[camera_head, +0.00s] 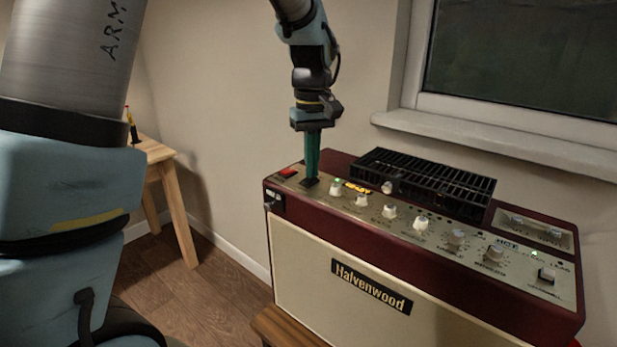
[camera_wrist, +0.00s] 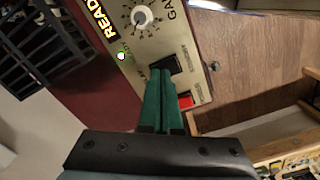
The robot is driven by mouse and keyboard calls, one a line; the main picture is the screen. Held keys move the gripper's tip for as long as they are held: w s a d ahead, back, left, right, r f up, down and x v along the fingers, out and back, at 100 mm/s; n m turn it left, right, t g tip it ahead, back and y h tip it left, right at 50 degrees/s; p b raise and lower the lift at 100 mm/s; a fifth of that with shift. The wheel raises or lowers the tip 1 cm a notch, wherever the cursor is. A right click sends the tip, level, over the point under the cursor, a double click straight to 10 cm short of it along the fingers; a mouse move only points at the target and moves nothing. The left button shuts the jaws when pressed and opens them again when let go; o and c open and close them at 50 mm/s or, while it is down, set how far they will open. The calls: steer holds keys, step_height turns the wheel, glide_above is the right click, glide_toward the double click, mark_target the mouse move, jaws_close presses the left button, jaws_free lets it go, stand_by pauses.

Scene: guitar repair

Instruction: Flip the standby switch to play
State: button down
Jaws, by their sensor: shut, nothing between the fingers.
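The amplifier (camera_head: 340,269) is a dark red and cream cabinet with a metal control panel on top. My gripper (camera_head: 311,178) points down at the left end of that panel, with its green fingers shut together and empty. In the wrist view, my gripper (camera_wrist: 161,84) has its fingertips at or very near a black switch (camera_wrist: 166,66), partly hidden by them. I cannot tell whether they touch, or which way the switch is tipped. A red switch (camera_head: 288,172) sits to the left; it also shows in the wrist view (camera_wrist: 187,101). A small light (camera_wrist: 121,56) beside the READY label glows.
Several knobs (camera_head: 389,211) run along the panel to the right of my gripper. A black grille (camera_head: 424,181) rises behind them. A window sill (camera_head: 490,140) is behind the amplifier, and a wooden stool (camera_head: 160,152) stands at the left.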

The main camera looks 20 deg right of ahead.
steer(key=shift+r+p, duration=2.8)
steer(key=shift+r, duration=0.6)
steer(key=shift+a, duration=0.1)
steer(key=s+a+f, duration=0.1)
steer(key=a+f, duration=0.1)
steer(key=a, duration=0.8)
steer(key=s+a+f+t, duration=0.1)
steer(key=a+f, duration=0.1)
steer(key=a, duration=0.8)
steer(key=s+a+f+m, duration=0.1)
steer(key=s+a+f, duration=0.1)
steer(key=a, duration=0.8)
steer(key=shift+f+t, duration=0.3)
steer(key=shift+f, duration=0.2)
